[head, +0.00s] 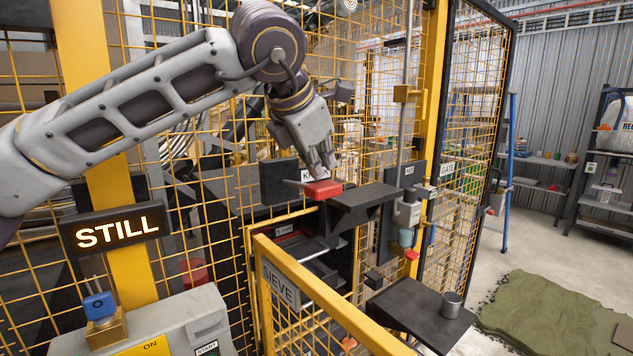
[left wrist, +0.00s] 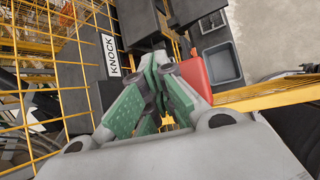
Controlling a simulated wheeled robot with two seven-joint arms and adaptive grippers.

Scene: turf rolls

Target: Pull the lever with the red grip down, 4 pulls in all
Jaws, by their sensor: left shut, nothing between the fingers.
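The lever's red grip (head: 323,190) is near the middle of the head view, on a short grey bar that looks roughly level, in front of a dark box with a partly covered white sign. In the left wrist view the red grip (left wrist: 194,76) is just right of the fingers, and the sign reads KNOCK (left wrist: 110,55). My left gripper (head: 326,166) points downward with its fingers closed and empty, directly above the grip. Its green-padded fingers (left wrist: 160,100) are together beside the grip; I cannot tell whether they touch it. My right gripper is out of view.
A lit STILL sign (head: 116,228) hangs at left above a grey control box (head: 185,318). A yellow rail with a SIEVE sign (head: 280,286) stands below the lever. A dark shelf (head: 358,203) is right of the grip. A metal cup (head: 451,304) stands on a lower shelf.

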